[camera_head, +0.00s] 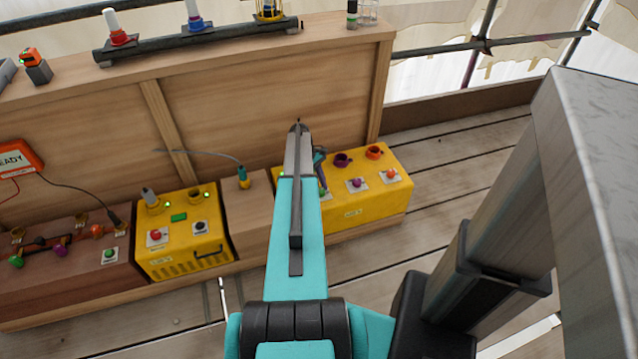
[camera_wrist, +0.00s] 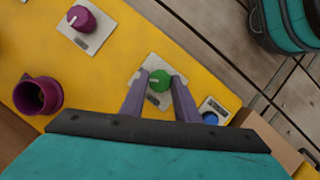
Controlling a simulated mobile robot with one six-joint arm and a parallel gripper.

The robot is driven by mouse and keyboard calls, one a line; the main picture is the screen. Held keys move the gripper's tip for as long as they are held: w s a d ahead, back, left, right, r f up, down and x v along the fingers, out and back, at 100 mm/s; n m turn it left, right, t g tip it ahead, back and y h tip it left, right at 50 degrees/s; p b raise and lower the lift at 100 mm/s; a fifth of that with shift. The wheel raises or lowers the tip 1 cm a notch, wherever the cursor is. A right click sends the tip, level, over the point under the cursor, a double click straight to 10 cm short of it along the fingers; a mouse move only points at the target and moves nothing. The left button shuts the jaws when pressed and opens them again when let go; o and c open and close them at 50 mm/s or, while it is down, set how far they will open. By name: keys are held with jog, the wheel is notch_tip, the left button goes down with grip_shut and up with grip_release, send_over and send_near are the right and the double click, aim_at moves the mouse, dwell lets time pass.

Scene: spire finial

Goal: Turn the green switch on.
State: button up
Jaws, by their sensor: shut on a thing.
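The green switch (camera_wrist: 159,81) is a round knob on a light plate on a yellow box, seen in the wrist view. In the head view only a little of the switch (camera_head: 324,192) shows beside my arm. My gripper (camera_wrist: 160,78) has its two purple-grey fingers on either side of the knob and is shut on it. In the head view the arm hides most of the gripper. The yellow box (camera_head: 350,209) stands at the foot of the wooden wall.
A purple knob (camera_head: 357,183), a red-orange knob (camera_head: 390,174), a purple cup (camera_head: 342,160) and an orange cup (camera_head: 374,152) share the box. A blue round part (camera_wrist: 211,118) lies close to the gripper. Another yellow box (camera_head: 183,244) stands left. Plank floor is clear at right.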

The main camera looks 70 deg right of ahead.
jog(key=m+y+p, duration=0.1)
jog(key=m, duration=0.2)
jog(key=m+t+y+p, duration=0.1)
jog(key=m+p, duration=0.1)
jog(key=m, duration=0.1)
jog(key=shift+s+d+t, duration=0.1)
jog(key=shift+s+t, duration=0.05)
jog(key=shift+t, duration=0.15)
jog(key=o, duration=1)
jog(key=shift+o, duration=0.2)
jog(key=shift+r, duration=0.1)
jog(key=v, duration=1.3)
jog(key=shift+r+p, duration=0.3)
jog(key=shift+p, duration=0.05)
